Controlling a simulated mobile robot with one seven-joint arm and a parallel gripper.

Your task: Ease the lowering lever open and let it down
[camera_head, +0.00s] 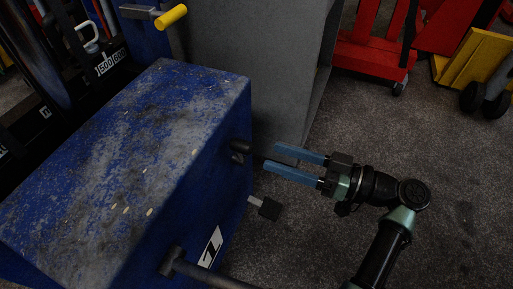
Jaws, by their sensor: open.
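A big blue worn box-shaped body (120,150) fills the left and middle of the head camera view. A short dark lever (240,148) sticks out of its right side, near the top edge; I take it to be the lowering lever. My gripper (273,157) comes from the right with its two blue fingers apart and nothing seen between them. Its fingertips are just right of the dark lever, close to its outer end. I cannot tell whether they touch it.
A black pedal on a light stem (268,208) sticks out below my gripper. A dark bar (180,264) projects at the bottom. A yellow-gripped handle (171,16) is at the top. A grey cabinet (250,60) stands behind. Dark floor (380,130) is clear on the right.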

